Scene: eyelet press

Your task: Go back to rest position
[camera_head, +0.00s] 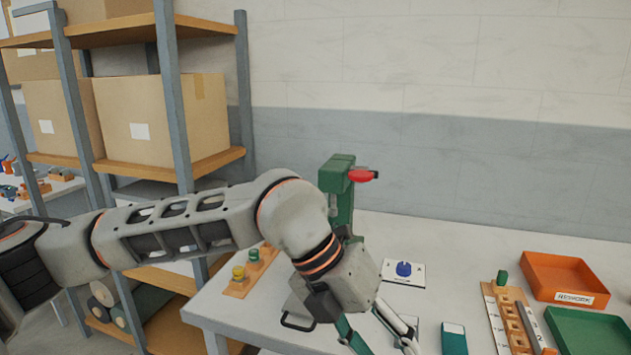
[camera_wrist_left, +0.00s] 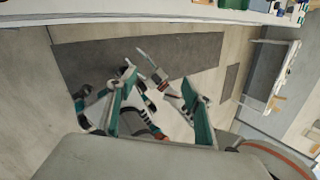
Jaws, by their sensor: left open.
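My left arm (camera_head: 180,222) comes in from the left and reaches over the white table (camera_head: 240,305). My left gripper (camera_head: 380,341) points down past the bottom edge of the head view, so its fingertips are partly cut off there. In the left wrist view the two teal fingers stand apart with nothing between them, and the gripper (camera_wrist_left: 160,85) is open above the floor. The green press (camera_head: 338,178) with a red handle end (camera_head: 362,176) stands behind my left forearm, its lower part hidden.
An orange rework bin (camera_head: 565,268), a green bin (camera_head: 595,335) and a wooden rack (camera_head: 513,322) are at the right. A wooden block (camera_head: 240,287) with knobs sits left. A shelf (camera_head: 180,100) stands behind my arm.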

